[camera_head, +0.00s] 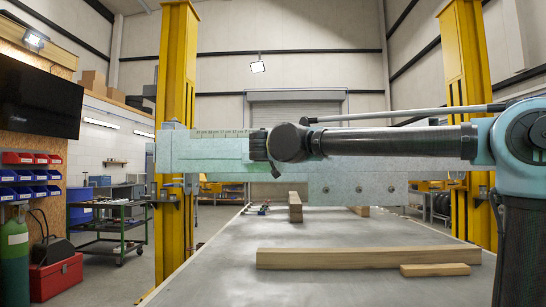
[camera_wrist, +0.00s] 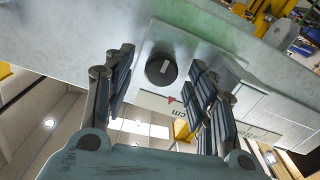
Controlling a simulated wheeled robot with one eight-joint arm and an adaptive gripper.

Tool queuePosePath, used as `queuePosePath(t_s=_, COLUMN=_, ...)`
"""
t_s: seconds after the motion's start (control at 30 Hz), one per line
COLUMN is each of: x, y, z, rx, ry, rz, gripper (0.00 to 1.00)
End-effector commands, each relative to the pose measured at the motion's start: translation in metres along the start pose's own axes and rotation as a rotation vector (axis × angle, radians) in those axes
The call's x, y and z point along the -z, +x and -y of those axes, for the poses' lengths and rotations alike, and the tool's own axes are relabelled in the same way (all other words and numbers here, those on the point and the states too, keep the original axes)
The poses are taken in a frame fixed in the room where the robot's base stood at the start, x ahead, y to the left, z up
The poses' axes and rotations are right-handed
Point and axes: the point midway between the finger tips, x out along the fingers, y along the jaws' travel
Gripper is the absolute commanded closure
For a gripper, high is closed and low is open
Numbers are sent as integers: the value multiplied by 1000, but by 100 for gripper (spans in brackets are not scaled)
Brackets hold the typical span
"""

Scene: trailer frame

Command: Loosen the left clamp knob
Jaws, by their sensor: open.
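The clamp knob (camera_wrist: 161,70) is round and black with a pale mark on its face. It sits on a pale metal plate (camera_wrist: 152,42) on the beam. My gripper (camera_wrist: 163,78) is open, with one finger on each side of the knob; I see gaps between the fingers and the knob. In the head view the pale green beam (camera_head: 210,150) runs across the picture and carries a scale. My gripper (camera_head: 262,146) is in front of it there, and I cannot make out the knob, which seems hidden by the gripper and arm.
Near the knob is a white scale marked "cm" (camera_wrist: 155,102) with a red pointer. Yellow posts (camera_head: 177,80) stand left and right (camera_head: 465,70). Below the beam, a grey table (camera_head: 220,265) bears wooden bars (camera_head: 350,258). A cart (camera_head: 110,225) stands at left.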

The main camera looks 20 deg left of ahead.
Motion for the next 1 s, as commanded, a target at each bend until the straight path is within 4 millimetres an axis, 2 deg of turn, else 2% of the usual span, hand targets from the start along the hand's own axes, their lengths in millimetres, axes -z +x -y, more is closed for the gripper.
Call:
queuePosePath(t_s=0.2, x=0, y=14, z=0, rx=-1, ry=0, rz=0, gripper=49)
queuePosePath(t_s=0.47, x=0, y=15, z=0, rx=0, ry=0, rz=0, gripper=49)
queuePosePath(t_s=0.5, x=0, y=15, z=0, rx=0, ry=0, rz=0, gripper=51)
queuePosePath(t_s=0.7, x=0, y=15, z=-1, rx=-1, ry=0, rz=0, gripper=94)
queuePosePath(t_s=0.77, x=0, y=15, z=-1, rx=-1, ry=0, rz=0, gripper=94)
queuePosePath(t_s=0.8, x=-2, y=12, z=-13, rx=-4, ry=0, rz=0, gripper=94)
queuePosePath(t_s=1.0, x=-1, y=17, z=-6, rx=-8, ry=-18, rz=1, gripper=94)
